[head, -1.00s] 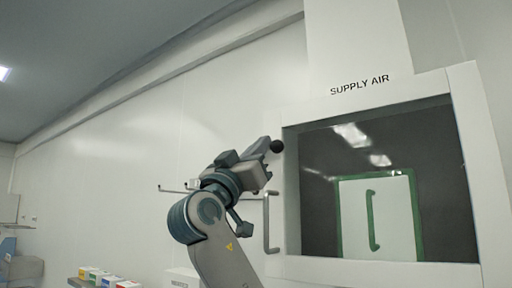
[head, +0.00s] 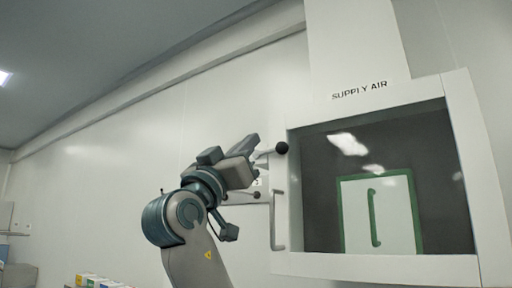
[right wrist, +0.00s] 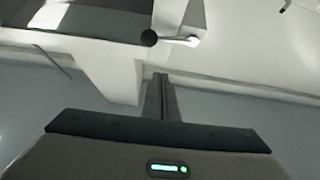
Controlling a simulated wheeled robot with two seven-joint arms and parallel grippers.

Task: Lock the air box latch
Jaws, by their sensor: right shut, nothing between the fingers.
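The air box (head: 464,180) is a white cabinet with a dark glass window, under the words SUPPLY AIR. Its latch is a short pale lever with a black ball knob (head: 281,148) at the window frame's upper left edge. The lever points toward the window, roughly level. In the right wrist view the knob (right wrist: 149,38) and pale lever (right wrist: 185,41) show beyond the fingertips. My right gripper (head: 254,143) is shut and empty, just left of the knob and apart from it. Its closed fingers (right wrist: 161,84) show in the right wrist view. My left gripper is out of view.
A vertical bar handle (head: 274,222) stands on the frame below the latch. The window reflects a green-edged door (head: 377,215). Small coloured boxes (head: 95,281) sit at the lower left.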

